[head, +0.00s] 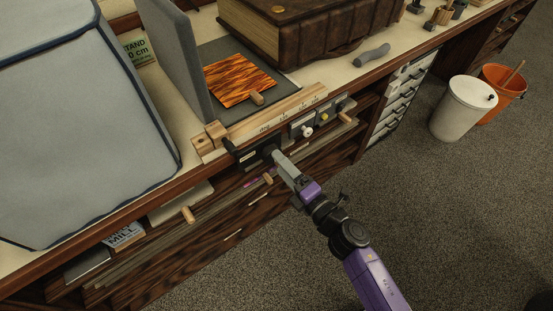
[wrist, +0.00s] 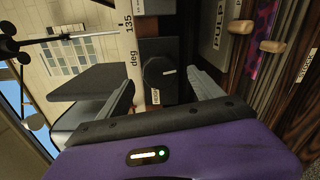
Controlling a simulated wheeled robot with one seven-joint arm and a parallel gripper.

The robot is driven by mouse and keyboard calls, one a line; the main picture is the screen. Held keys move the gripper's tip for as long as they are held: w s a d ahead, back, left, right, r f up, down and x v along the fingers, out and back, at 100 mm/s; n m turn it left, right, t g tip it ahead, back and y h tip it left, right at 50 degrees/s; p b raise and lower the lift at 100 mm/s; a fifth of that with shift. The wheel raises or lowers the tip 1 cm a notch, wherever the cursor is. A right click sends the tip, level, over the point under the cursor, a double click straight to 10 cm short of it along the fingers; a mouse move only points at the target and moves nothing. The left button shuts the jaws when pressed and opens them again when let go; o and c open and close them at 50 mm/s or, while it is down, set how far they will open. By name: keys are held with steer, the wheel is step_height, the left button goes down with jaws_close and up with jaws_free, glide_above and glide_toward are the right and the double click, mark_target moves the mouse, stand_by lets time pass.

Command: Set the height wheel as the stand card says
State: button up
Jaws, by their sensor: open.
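The stand card (head: 139,50) is a pale green card at the back left in the head view. "STAND" and "0 cm" show, but its left part is hidden behind the grey padded block, so the full number cannot be read. My gripper (wrist: 161,82) is open, with one finger on each side of the wheel in the wrist view. No contact shows. In the head view my gripper (head: 279,158) largely covers the wheel.
A wooden scale (head: 275,117) marked "deg" runs above the controls. Small plates with a white knob (head: 307,131) and a yellow knob (head: 325,117) sit to the right. Wooden handles (head: 188,214) stick out below. An orange marbled sheet (head: 238,83) lies on the bench.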

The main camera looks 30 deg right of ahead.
steer(key=s, duration=0.4)
steer(key=shift+s+d, duration=0.1)
steer(key=shift+d, duration=0.3)
steer(key=s+r+m+g+h+p, duration=0.1)
steer(key=s+r+m, duration=0.4)
steer(key=s, duration=0.5)
steer(key=s+a+r+m+g+h+p, duration=0.1)
steer(key=s+r+m+p, duration=0.1)
steer(key=s+r+m, duration=0.4)
steer(key=s+r+m+h+p, duration=0.1)
steer(key=s+r+m, duration=0.4)
steer(key=s+m, duration=0.6)
steer(key=s, duration=0.2)
steer(key=shift+s+a+r+g, duration=0.15)
steer(key=shift+s+a+g, duration=0.1)
steer(key=shift+s+g, duration=0.15)
